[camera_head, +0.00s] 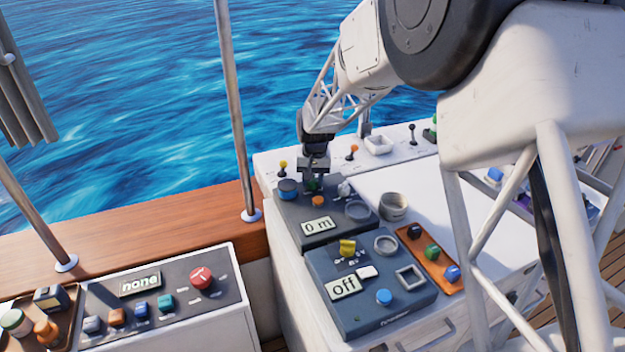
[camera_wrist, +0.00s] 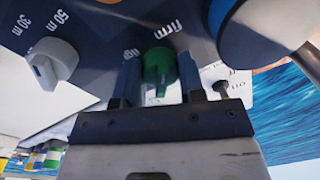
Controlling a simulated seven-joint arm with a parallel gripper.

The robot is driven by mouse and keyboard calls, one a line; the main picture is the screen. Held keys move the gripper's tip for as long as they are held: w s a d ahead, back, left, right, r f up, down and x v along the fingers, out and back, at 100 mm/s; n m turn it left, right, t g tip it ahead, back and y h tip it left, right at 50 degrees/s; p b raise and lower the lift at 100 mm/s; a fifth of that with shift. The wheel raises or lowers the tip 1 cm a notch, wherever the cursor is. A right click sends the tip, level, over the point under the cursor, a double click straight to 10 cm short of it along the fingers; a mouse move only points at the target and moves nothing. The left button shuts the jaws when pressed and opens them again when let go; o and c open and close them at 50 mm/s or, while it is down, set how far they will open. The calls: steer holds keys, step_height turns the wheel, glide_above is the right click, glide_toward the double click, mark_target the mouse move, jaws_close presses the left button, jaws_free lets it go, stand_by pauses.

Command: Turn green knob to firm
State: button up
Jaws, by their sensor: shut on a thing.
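The green knob (camera_wrist: 160,70) sits on a dark grey panel (camera_head: 345,236) and shows between my fingers in the wrist view. The printed word "firm" (camera_wrist: 167,29) stands on the panel near the knob, with another, partly hidden label to its left. My gripper (camera_wrist: 160,78) is shut on the green knob, one finger on each side. In the head view my gripper (camera_head: 314,182) reaches down onto the far part of the panel, and the knob is mostly covered. I cannot tell exactly where the knob points.
A white knob (camera_wrist: 52,65) with "30 m" and "50 m" marks is left of my gripper in the wrist view. A blue knob (camera_head: 288,189) and an orange knob (camera_head: 318,201) are close by. A second panel (camera_head: 350,318) reading "off" stands in front.

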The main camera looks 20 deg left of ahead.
mark_target(314, 180)
stand_by(0.3)
steer(key=o, duration=0.9)
steer(key=shift+r, duration=0.1)
steer(key=shift+w+d+r, duration=0.1)
steer(key=shift+d+r, duration=0.05)
steer(key=shift+r, duration=3.7)
